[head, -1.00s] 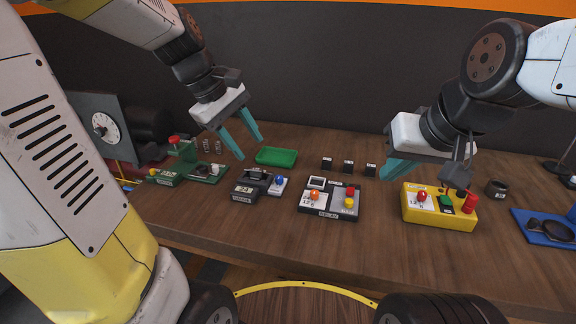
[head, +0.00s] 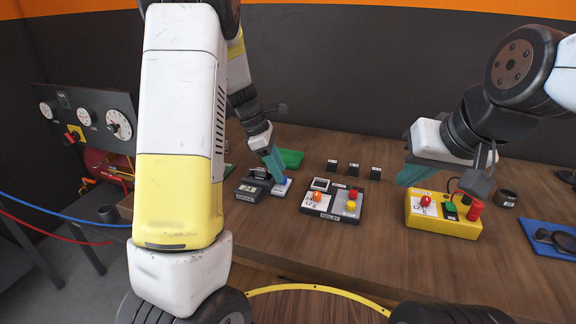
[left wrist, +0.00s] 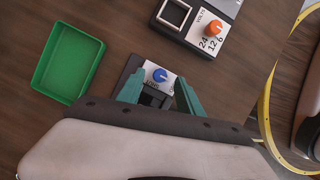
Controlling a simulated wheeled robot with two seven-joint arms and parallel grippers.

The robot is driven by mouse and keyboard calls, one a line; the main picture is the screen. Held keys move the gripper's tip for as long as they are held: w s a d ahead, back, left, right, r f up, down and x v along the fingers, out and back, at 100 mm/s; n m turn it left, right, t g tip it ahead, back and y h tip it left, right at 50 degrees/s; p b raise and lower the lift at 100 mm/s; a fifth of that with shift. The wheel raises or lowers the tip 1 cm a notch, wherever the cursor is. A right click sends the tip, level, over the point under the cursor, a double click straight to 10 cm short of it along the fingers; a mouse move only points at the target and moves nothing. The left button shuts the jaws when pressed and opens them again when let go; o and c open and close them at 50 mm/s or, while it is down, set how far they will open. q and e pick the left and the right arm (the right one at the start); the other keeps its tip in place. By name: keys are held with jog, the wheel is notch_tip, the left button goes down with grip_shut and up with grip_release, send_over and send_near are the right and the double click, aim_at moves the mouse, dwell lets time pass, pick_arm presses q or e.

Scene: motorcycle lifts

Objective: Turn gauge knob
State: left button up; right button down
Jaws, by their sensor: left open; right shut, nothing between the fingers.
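A blue knob (left wrist: 160,76) sits on the white plate of a small dark device (head: 252,190). In the left wrist view its plate carries small lettering that I cannot read with certainty. My left gripper (left wrist: 157,85) is open, with one teal finger on each side of the knob area; I cannot tell whether either finger touches the knob. My right gripper (head: 410,172) is shut and empty, above the table behind a yellow box (head: 440,222).
A relay box (head: 333,203) with orange, red and yellow knobs is right of the device. A green tray (left wrist: 68,62) is close by; three small black blocks (head: 353,169) stand behind. A panel with dials (head: 85,120) is at the left. The front table strip is clear.

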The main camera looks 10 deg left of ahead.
pick_arm(q)
jog(key=shift+x, duration=1)
grip_shut()
jog(key=shift+a+m, duration=0.1)
jog(key=shift+m, duration=0.3)
jog(key=m+g, duration=0.1)
jog(key=m, duration=0.2)
jog(key=shift+w+m+g, duration=0.2)
jog(key=shift+m+g, duration=0.2)
jog(key=m+g, duration=0.1)
jog(key=m, duration=0.1)
jog(key=m+y, duration=0.1)
jog(key=m, duration=0.2)
jog(key=shift+w+m+g+y, duration=0.1)
jog(key=shift+m+g+y, duration=0.2)
jog(key=shift+g, duration=0.1)
